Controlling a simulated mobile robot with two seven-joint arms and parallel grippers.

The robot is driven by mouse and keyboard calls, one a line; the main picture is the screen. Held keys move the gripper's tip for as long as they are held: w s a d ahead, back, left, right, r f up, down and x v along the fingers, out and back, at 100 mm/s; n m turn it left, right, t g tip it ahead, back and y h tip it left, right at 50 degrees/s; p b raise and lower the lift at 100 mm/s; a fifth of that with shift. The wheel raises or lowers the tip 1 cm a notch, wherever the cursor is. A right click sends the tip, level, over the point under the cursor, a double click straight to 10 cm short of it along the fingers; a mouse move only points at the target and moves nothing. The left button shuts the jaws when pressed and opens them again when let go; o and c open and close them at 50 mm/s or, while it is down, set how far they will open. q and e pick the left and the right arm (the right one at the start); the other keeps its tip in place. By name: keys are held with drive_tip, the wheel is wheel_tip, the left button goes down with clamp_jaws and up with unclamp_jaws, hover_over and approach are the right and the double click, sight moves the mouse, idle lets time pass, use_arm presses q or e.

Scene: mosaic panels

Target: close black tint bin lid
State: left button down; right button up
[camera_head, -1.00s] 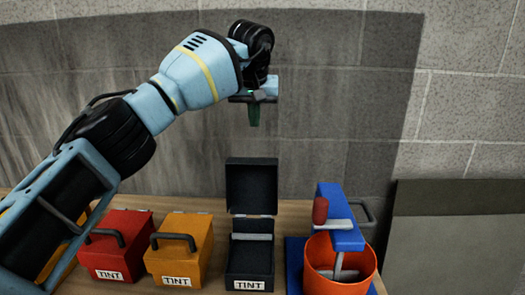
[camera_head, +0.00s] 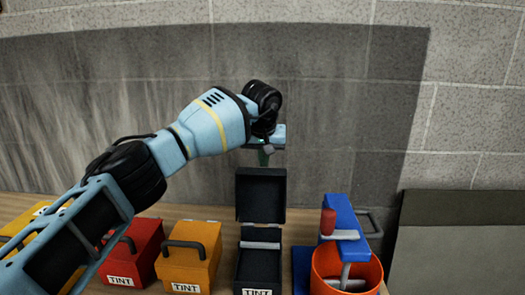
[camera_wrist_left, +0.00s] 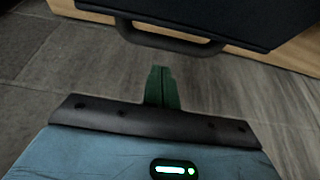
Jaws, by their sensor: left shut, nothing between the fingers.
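The black tint bin (camera_head: 258,270) stands on the wooden bench with its lid (camera_head: 261,195) raised upright at the back. A light grey bar shows across the inside of the bin. My left gripper (camera_head: 265,158) is shut and empty, just above and behind the top edge of the raised lid. In the left wrist view its green fingers (camera_wrist_left: 161,85) are together, pointing at a dark handle (camera_wrist_left: 170,38) on a black surface, with a small gap between. My right gripper is out of view.
Orange (camera_head: 188,255), red (camera_head: 135,252) and yellow (camera_head: 22,228) tint bins stand shut to the left. A blue press (camera_head: 345,215) and an orange-red bucket (camera_head: 350,265) stand close on the right. A stone wall (camera_head: 330,80) rises behind.

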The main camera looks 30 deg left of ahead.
use_arm(q)
drive_tip(key=shift+s+d+f+p, duration=0.1)
drive_tip(key=shift+s+d+p, duration=0.3)
drive_tip(key=shift+s, duration=0.45)
